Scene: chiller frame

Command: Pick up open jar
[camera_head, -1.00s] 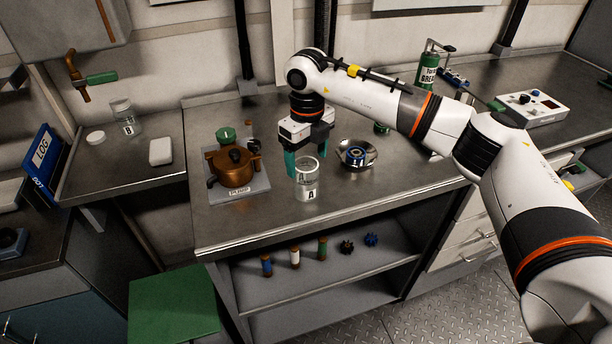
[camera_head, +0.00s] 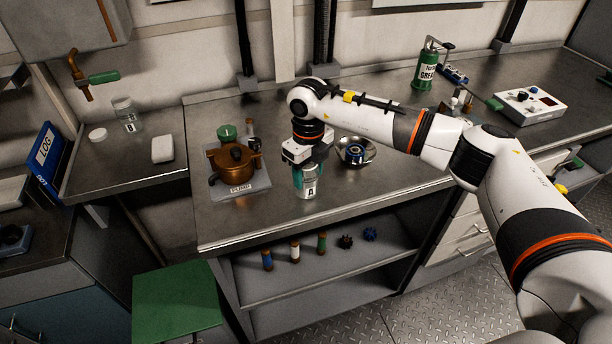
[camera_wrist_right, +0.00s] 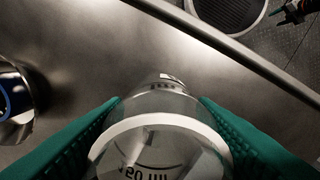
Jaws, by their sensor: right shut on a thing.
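The open jar (camera_head: 309,190) is clear glass with a label reading A, upright at the front of the metal bench in the head view. In the right wrist view the open jar (camera_wrist_right: 160,140) shows its pale round rim between the two green fingers. My right gripper (camera_head: 305,178) points down over the jar and is shut on it, with a finger on each side; its fingers also show in the right wrist view (camera_wrist_right: 160,125). Whether the jar's base touches the bench is hard to tell. My left gripper is not in view.
A copper pot (camera_head: 235,163) stands on a grey plate left of the jar. A metal bowl (camera_head: 356,152) with a blue part sits to its right. Another glass jar (camera_head: 127,115) and a white lid (camera_head: 97,135) are on the left bench. The bench's front edge is close.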

